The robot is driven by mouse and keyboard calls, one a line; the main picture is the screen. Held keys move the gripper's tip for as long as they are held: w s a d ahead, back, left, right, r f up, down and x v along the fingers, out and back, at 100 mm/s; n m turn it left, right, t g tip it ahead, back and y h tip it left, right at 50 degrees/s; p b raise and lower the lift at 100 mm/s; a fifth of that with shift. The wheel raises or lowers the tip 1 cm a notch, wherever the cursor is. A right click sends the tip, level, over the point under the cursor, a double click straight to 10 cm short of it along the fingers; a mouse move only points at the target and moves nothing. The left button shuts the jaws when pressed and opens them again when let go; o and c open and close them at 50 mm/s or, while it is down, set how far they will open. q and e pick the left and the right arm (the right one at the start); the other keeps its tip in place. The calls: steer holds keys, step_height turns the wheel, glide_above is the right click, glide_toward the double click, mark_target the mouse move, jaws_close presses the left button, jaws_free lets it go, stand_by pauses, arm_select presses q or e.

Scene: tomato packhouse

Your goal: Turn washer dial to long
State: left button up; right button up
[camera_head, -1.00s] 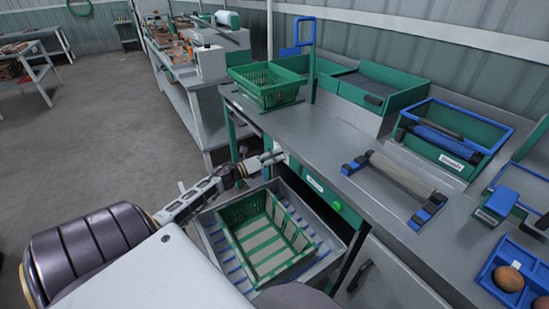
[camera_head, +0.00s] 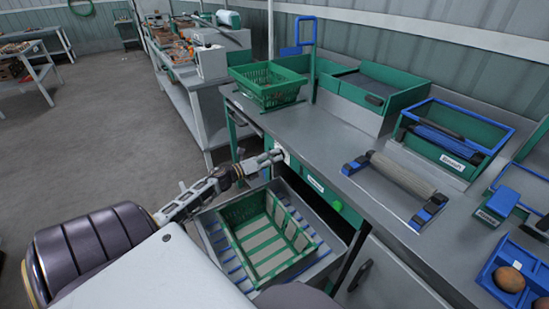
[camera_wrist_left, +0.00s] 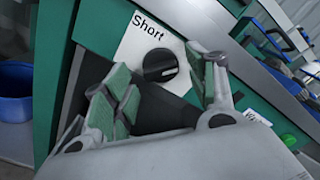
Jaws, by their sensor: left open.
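The washer dial (camera_wrist_left: 160,66) is a round black knob on a white plate (camera_wrist_left: 133,48) in the left wrist view. The word "Short" is printed above it; no "Long" label shows. A light mark crosses the knob toward its right side. My left gripper (camera_wrist_left: 163,84) is open, with one green-padded finger left of the dial and the other to its right. No contact is clear. In the head view my left gripper (camera_head: 271,157) is at the green front of the bench, covering most of the dial plate.
Below the gripper, a pulled-out grey drawer (camera_head: 326,262) holds a green slatted crate (camera_head: 236,250). A green button (camera_head: 337,205) sits right of the dial on the same front. The bench top (camera_head: 320,125) carries a green basket (camera_head: 267,97) and a roller (camera_head: 402,175).

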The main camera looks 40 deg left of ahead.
arm_select(q)
steer(key=v, duration=0.6)
stand_by(0.3)
steer(key=shift+r, duration=0.1)
stand_by(0.6)
